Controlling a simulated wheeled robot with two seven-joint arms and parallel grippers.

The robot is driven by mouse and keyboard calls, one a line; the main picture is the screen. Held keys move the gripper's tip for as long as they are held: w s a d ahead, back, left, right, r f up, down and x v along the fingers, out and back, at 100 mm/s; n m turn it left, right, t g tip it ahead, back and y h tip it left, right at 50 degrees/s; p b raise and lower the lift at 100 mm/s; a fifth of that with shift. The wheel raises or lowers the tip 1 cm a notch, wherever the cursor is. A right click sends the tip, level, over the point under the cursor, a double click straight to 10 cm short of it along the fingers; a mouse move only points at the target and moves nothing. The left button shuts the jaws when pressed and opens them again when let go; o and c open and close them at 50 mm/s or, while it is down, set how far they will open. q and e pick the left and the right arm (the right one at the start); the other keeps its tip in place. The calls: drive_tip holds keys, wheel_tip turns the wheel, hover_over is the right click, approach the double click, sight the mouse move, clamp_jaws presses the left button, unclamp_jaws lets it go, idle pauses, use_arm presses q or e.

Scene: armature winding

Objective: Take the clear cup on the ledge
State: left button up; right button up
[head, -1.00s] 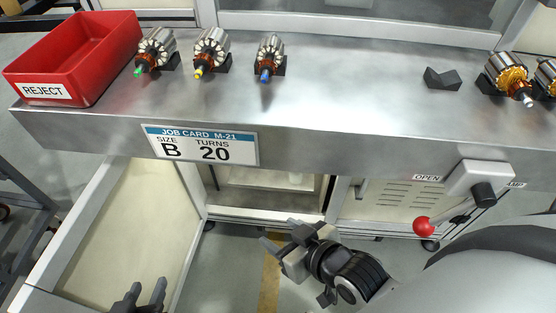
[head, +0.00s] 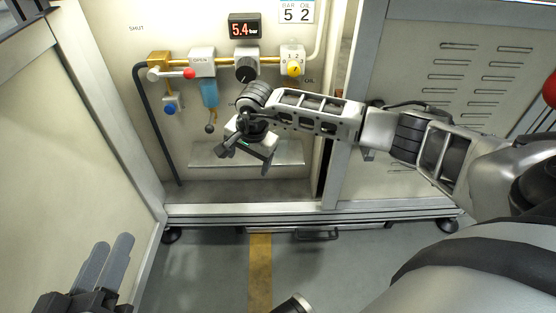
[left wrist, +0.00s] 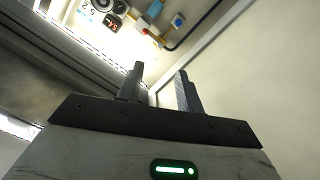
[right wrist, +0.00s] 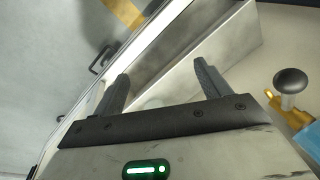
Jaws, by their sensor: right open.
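The ledge (head: 290,153) is a narrow pale metal shelf on the cabinet's back wall, below the pipework. I cannot make out a clear cup now; my right arm covers part of the ledge. My right gripper (head: 243,160) is open in front of the ledge's left half. In the right wrist view its fingers (right wrist: 163,80) are wide apart and empty, with a pale metal surface beyond them. My left gripper (head: 106,260) is low at the left, away from the ledge. In the left wrist view its fingers (left wrist: 157,82) are apart and empty.
Above the ledge are a blue filter bowl (head: 209,93), a red-tipped lever (head: 188,74), a black regulator knob (head: 247,69), a yellow knob (head: 293,68) and a 5.4 bar display (head: 244,27). The open door (head: 60,130) stands left. The vented panel (head: 455,110) stands right.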

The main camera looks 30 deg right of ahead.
sight(276, 152)
drive_tip(key=w+d+h, duration=0.1)
drive_tip(key=d, duration=0.2)
drive_tip(key=d+r+h, duration=0.1)
drive_tip(key=d+h, duration=0.1)
drive_tip(key=d, duration=0.1)
drive_tip(key=w+d+r+n+h, duration=0.1)
drive_tip(key=d, duration=0.2)
drive_tip(key=shift+w+d+b, duration=0.3)
drive_tip(key=shift+w+d, duration=0.05)
drive_tip(key=b+x, duration=0.4)
drive_tip(key=x, duration=0.2)
drive_tip(key=shift+w+d+f, duration=0.2)
drive_tip(key=shift+d+f, duration=0.05)
drive_tip(key=shift+w+d+f, duration=0.1)
use_arm(q)
wheel_tip(276, 152, up, 7)
drive_tip(key=w+a+m+t+h, duration=0.1)
drive_tip(key=w+m+t+h, duration=0.1)
drive_tip(key=m+t+h, duration=0.1)
drive_tip(key=shift+m+t, duration=0.8)
drive_tip(key=shift+m, duration=0.3)
use_arm(e)
drive_tip(key=c, duration=1.1)
